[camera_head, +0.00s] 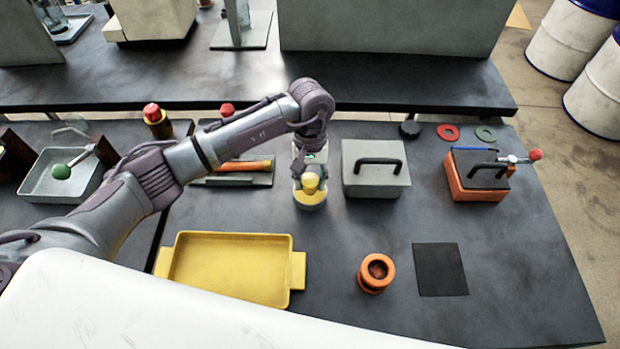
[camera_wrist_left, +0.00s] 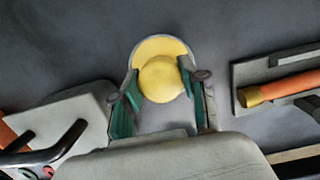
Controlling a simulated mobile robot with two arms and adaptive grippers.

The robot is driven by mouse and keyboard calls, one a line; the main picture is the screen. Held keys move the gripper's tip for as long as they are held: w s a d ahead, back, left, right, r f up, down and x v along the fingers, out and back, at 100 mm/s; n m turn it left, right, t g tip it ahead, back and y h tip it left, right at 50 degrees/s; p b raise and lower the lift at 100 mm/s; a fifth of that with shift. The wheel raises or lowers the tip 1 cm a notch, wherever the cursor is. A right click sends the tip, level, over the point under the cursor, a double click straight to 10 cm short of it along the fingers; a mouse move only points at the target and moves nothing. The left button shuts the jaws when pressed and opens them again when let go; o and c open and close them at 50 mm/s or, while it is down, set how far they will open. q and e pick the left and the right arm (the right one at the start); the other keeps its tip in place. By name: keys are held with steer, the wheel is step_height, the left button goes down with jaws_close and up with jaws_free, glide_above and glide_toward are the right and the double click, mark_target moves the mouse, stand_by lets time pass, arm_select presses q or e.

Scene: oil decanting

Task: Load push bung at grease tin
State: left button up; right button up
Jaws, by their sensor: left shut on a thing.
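The push bung (camera_head: 311,183), a yellow rounded plug, is between the fingers of my left gripper (camera_head: 309,177). In the left wrist view the green-sided fingers close on both sides of the bung (camera_wrist_left: 161,80). The grease tin (camera_head: 309,201) is a round, pale-rimmed vessel with a yellow top, directly beneath the bung on the dark table. Its yellow top also shows behind the bung in the left wrist view (camera_wrist_left: 160,46). The bung hides part of the tin, and I cannot tell whether they touch. My right gripper is in neither view.
A grey box with a black handle (camera_head: 376,178) stands just right of the tin. A tray with an orange-handled tool (camera_head: 240,180) is on its left. A yellow tray (camera_head: 230,268), an orange ring-shaped cup (camera_head: 375,274) and a black mat (camera_head: 440,270) lie nearer, with bare table between.

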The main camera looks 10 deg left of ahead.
mark_target(310, 179)
arm_select(q)
steer(key=shift+s+f+b, duration=0.15)
steer(key=shift+f+b, duration=0.05)
steer(key=shift+b, duration=0.15)
stand_by(1.2)
steer(key=shift+r, duration=0.1)
step_height(310, 179, up, 2)
steer(key=shift+p, duration=0.4)
steer(key=shift+r+p, duration=0.7)
steer(key=shift+r, duration=1.85)
